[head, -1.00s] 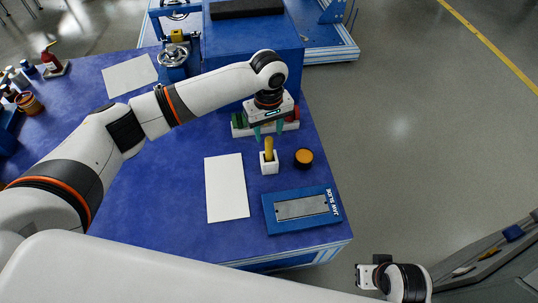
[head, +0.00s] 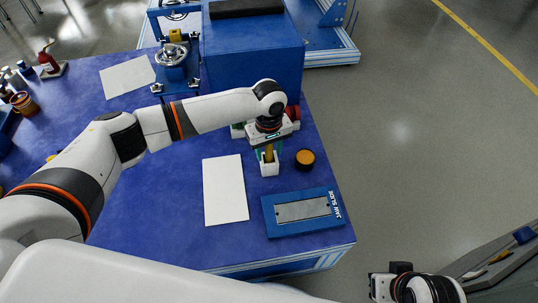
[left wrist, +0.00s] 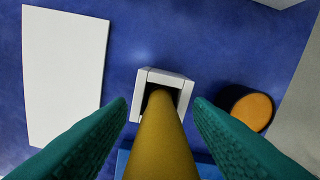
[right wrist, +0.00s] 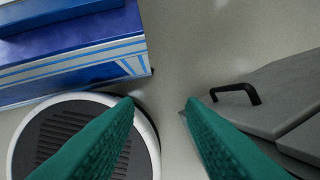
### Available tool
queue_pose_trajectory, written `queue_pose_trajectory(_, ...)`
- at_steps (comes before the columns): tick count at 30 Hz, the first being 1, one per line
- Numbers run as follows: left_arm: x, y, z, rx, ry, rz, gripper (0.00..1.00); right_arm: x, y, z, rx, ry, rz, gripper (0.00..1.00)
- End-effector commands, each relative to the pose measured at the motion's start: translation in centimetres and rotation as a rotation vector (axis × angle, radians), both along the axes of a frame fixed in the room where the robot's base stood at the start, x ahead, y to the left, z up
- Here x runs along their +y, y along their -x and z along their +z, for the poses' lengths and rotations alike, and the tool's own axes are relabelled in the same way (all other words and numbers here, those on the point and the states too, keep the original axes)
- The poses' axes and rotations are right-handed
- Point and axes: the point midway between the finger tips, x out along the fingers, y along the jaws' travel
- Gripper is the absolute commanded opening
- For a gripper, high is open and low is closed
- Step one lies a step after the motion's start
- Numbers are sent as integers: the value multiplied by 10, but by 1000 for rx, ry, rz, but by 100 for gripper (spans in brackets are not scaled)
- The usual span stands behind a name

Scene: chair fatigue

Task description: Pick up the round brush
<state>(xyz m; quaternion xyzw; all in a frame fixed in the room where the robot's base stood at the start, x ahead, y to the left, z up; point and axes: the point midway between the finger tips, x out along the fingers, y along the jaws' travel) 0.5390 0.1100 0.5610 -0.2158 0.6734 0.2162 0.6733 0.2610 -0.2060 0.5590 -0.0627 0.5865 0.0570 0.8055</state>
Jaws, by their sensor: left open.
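The round brush (left wrist: 160,140) shows its yellow handle, standing up out of a small white square holder (left wrist: 148,77); its lower end is hidden inside the holder. In the head view the handle (head: 269,153) and the holder (head: 270,168) are on the blue table. My left gripper (left wrist: 160,112) is open, with its green fingers on either side of the handle and gaps visible. In the head view the left gripper (head: 269,151) is at the holder from above. My right gripper (right wrist: 162,105) is open and empty, off the table over the floor side.
A white sheet (head: 225,189) lies left of the holder and a round orange-topped container (head: 305,157) stands to its right. A blue box (head: 254,52) stands behind. A grey cabinet with a handle (right wrist: 238,93) shows beside my right gripper.

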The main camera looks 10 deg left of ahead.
Motion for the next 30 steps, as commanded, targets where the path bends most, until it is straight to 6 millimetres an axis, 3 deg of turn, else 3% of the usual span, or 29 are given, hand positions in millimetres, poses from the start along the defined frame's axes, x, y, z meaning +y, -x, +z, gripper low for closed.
queue_pose_trajectory(2, 0, 0, 0, 0, 0, 0, 45, 0, 0, 0, 0, 0, 0, 36)
queue_pose_trajectory(10, 0, 0, 0, 0, 0, 0, 1, 0, 0, 0, 0, 0, 0, 36)
queue_pose_trajectory(19, 0, 0, 5, -1, 1, -1, 0, 0, 0, 2, 1, 0, 0, 36)
queue_pose_trajectory(25, -1, -1, 39, -3, 2, -1, 0, 0, -1, 16, -3, 0, 0, 36)
queue_pose_trajectory(30, 0, -1, 71, -2, 1, 0, 0, 2, -11, -17, 19, 1, 1, 36)
